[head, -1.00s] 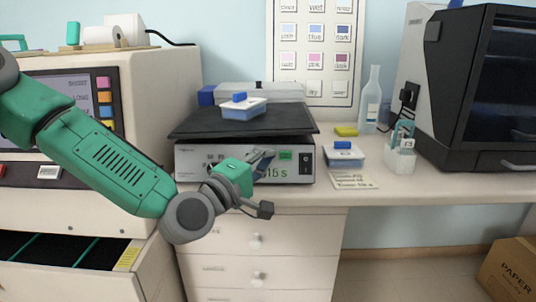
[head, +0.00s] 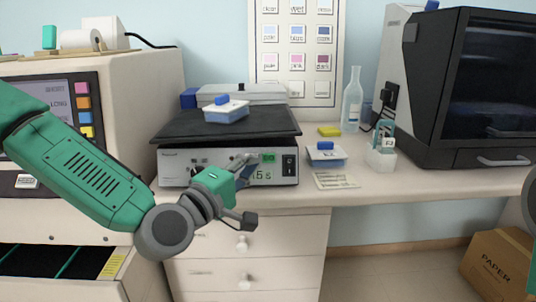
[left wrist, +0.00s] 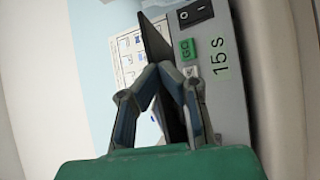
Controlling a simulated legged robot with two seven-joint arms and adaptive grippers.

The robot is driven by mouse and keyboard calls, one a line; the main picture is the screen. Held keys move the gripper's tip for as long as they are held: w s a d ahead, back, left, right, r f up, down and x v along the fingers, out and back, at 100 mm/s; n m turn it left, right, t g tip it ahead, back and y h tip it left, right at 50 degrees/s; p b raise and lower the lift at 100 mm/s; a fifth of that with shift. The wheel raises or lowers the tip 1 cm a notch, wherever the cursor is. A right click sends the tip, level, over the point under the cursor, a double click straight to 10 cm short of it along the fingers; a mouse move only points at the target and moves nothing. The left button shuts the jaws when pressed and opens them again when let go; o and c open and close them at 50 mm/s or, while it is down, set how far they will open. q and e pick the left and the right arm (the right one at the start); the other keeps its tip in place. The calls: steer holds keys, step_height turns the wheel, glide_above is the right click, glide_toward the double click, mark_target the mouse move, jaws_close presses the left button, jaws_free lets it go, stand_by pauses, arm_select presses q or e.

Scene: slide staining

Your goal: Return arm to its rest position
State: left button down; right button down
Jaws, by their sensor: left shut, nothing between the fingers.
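My left arm reaches in from the left in the head view, in front of a white shaker (head: 180,163) with a black top plate (head: 180,124). My left gripper (head: 248,163) is near the shaker's front panel, close to the green GO button (head: 268,157) and the 15 s label. In the left wrist view its fingers (left wrist: 160,72) meet at the tips with nothing between them. The GO button (left wrist: 187,49) and black power switch (left wrist: 196,13) lie beyond them. A blue-lidded dish (head: 227,113) sits on the plate. My right gripper is out of view.
A second blue-lidded dish (head: 326,157), a slide card (head: 336,181), a slide rack (head: 381,158), a yellow block (head: 329,131) and a clear bottle (head: 352,105) stand right of the shaker. A dark-fronted machine (head: 485,85) is farther right. An open drawer (head: 112,265) is below left.

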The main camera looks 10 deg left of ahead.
arm_select(q)
steer(key=s+f+m+g+y, duration=0.1)
steer(key=s+f+m+g, duration=0.55)
steer(key=f, duration=0.85)
steer(key=s+f+m+g+y, duration=0.15)
steer(key=s+f+g, duration=0.25)
steer(key=s+f, duration=0.8)
steer(key=s+a+f+m+g+y, duration=0.4)
steer(key=s+a+f+g, duration=0.3)
steer(key=s+a+f, duration=0.5)
steer(key=s+f+m, duration=0.1)
steer(key=s, duration=0.3)
steer(key=shift+f+m, duration=0.25)
steer(key=shift+m, duration=0.05)
steer(key=shift+w, duration=0.15)
